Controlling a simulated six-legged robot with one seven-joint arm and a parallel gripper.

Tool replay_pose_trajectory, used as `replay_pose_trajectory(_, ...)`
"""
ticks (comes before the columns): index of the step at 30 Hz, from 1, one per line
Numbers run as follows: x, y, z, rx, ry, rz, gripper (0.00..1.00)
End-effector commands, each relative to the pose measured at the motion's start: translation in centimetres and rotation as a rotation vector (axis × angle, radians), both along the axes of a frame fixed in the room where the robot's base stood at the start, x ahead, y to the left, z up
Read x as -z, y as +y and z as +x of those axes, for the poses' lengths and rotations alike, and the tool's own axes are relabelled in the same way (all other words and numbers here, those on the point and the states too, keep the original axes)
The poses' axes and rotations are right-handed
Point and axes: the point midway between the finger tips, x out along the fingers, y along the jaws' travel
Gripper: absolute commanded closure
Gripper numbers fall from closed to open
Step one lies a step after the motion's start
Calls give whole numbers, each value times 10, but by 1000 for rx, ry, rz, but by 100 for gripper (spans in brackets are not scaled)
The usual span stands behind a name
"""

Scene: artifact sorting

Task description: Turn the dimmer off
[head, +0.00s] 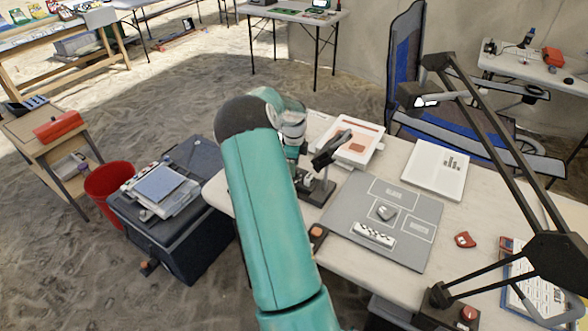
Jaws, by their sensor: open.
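A desk lamp with a long black jointed arm (500,150) stands at the right of the near table. Its dark base (440,298) is at the table's front edge. A round red knob (469,313) sits on this base and looks like the dimmer. Its setting cannot be read. My teal arm reaches up through the middle of the view. My gripper (302,168) is at its far end, near a small black stand (318,190), well to the left of the knob. The gripper is open, but its fingers are hard to separate from the dark stand.
A grey mat (345,232) holds a stone and a scale bar. A blue chair (405,60) stands behind. A dark case (185,250) stands left.

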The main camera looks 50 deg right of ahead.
Motion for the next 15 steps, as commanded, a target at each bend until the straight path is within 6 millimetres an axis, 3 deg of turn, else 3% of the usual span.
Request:
replay_pose_trajectory(6, 19, 0, 0, -1, 1, 0, 53)
replay_pose_trajectory(14, 21, 0, 0, -1, 0, 0, 53)
replay_pose_trajectory(15, 20, 0, 0, -1, 0, -1, 59)
